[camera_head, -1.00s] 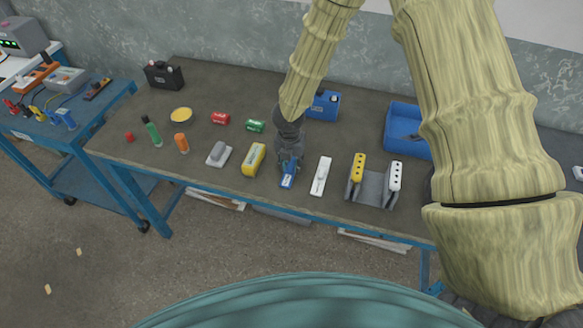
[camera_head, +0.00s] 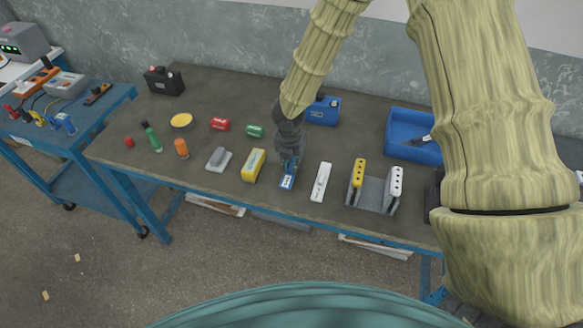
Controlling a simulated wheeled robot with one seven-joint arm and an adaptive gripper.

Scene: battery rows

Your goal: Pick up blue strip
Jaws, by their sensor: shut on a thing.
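The blue strip (camera_head: 287,181) is on the near part of the workbench, between a yellow block and a white strip. Its near end, with a pale label, sticks out below my gripper (camera_head: 289,163). My gripper points down over the strip's far part and is shut on it. The gripper hides the strip's far end. I cannot tell whether the strip is touching the bench or just above it.
The yellow block (camera_head: 253,166) is close on the left and the white strip (camera_head: 321,182) close on the right. A grey holder (camera_head: 372,194) with yellow and white strips stands further right. Behind are a blue battery (camera_head: 323,111) and a blue bin (camera_head: 404,152).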

